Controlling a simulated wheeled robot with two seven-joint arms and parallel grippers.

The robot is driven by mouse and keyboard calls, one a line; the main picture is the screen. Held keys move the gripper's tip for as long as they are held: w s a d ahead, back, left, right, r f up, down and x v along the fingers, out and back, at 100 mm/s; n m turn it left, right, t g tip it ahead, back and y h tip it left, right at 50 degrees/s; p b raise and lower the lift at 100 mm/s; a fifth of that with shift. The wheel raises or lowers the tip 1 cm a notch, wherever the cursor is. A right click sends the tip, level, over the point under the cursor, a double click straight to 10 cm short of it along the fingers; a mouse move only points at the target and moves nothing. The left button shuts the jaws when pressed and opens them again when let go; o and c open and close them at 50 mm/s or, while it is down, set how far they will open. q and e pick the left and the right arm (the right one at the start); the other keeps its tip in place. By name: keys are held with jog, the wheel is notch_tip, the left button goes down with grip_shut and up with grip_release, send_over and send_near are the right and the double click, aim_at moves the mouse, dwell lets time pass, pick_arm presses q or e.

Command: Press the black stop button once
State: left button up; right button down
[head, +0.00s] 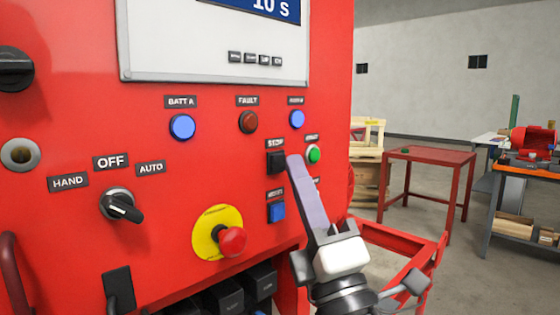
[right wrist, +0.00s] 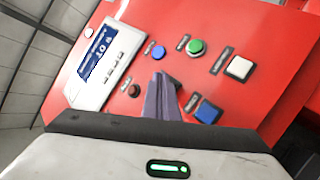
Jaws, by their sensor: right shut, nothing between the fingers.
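The black stop button (head: 276,162) is a square button under a STOP label on the red panel in the head view. My right gripper (head: 294,160) is shut and empty, its fingertips just right of the button in the picture. I cannot tell whether they touch it. My left gripper is not in view.
Close by on the red panel are a green button (head: 314,154), a blue button (head: 277,211), a red emergency knob (head: 232,241) and a rotary switch (head: 122,206). A white button (right wrist: 239,68) shows in the wrist view. A red table (head: 425,156) stands behind, right.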

jog(key=shift+s, duration=0.1)
jog(key=s+d, duration=0.1)
jog(key=s, duration=0.1)
jog(key=s+d+p, duration=0.1)
jog(key=s+d, duration=0.1)
jog(key=shift+d, duration=0.1)
dwell(0.5)
dwell(0.5)
jog(key=w+d+f+m+g+h, duration=0.15)
jog(key=f+m+g, duration=0.4)
jog(key=f, duration=1.25)
jog(key=d+f+m+g+h, duration=0.3)
jog(key=f+m, duration=0.4)
jog(key=f, duration=1)
jog(key=s+f+m+g, duration=0.4)
jog(key=s+f, duration=0.6)
jog(key=f, duration=0.2)
jog(key=s+f+m+g, duration=0.4)
jog(key=s+f, duration=0.6)
jog(key=f, duration=0.3)
jog(key=shift+d+f+m, duration=0.3)
jog(key=shift+d+m, duration=0.05)
jog(key=shift+d, duration=0.1)
